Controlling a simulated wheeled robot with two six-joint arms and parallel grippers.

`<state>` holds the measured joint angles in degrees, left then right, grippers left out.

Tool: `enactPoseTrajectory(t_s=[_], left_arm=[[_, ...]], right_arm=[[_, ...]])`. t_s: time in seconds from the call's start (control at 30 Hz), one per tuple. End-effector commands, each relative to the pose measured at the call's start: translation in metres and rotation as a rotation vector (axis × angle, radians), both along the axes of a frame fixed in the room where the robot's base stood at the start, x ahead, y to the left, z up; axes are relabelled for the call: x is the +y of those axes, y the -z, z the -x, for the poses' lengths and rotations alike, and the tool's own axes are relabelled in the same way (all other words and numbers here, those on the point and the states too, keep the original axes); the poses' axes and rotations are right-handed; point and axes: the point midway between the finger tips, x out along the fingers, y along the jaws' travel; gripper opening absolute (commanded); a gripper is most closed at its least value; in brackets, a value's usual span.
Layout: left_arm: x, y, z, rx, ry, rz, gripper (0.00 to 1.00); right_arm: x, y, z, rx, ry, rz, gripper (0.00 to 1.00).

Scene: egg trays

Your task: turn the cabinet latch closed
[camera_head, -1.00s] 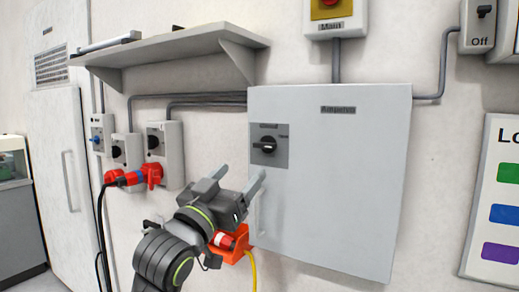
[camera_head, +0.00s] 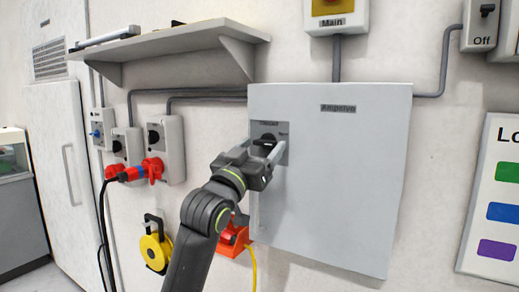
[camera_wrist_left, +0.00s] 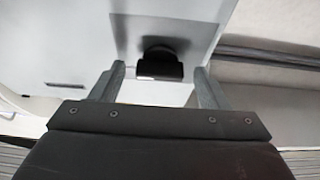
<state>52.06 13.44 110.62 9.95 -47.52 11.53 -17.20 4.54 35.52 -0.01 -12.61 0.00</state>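The grey cabinet (camera_head: 345,190) hangs on the wall, its door flat against its body. Its latch (camera_head: 267,139) is a black rotary knob on a dark grey plate near the door's upper left. In the left wrist view the black latch knob (camera_wrist_left: 160,66) lies ahead of and between the fingertips, with a gap on each side. My left gripper (camera_head: 262,150) is in front of the plate and partly covers it. In the left wrist view the left gripper (camera_wrist_left: 160,82) is open and empty. My right gripper is not in view.
A shelf (camera_head: 165,42) juts out at the upper left. Switch boxes (camera_head: 170,135) with red plugs are left of the cabinet. An orange socket (camera_head: 232,240) with a yellow cable sits below the arm. A yellow reel (camera_head: 155,250) is at lower left.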

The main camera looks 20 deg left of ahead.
Motion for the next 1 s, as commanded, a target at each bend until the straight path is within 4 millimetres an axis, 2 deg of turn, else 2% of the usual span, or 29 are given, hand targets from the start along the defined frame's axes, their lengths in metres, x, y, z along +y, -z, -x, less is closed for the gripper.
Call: enactPoseTrajectory(t_s=[0.07, 0.33, 0.67, 1.0], left_arm=[[0.0, 0.0, 0.0, 0.0, 0.0, 0.0, 0.6], [0.0, 0.0, 0.0, 0.0, 0.0, 0.0, 0.25], [-0.001, -0.002, 0.0, 0.013, 0.001, 0.044, 0.24], [-0.003, -0.006, 0.0, 0.076, 0.001, 0.273, 0.24]], right_arm=[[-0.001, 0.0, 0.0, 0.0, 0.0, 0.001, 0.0], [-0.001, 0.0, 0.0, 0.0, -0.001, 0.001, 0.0], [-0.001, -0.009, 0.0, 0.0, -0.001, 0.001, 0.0], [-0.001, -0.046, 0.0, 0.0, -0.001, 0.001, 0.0]])
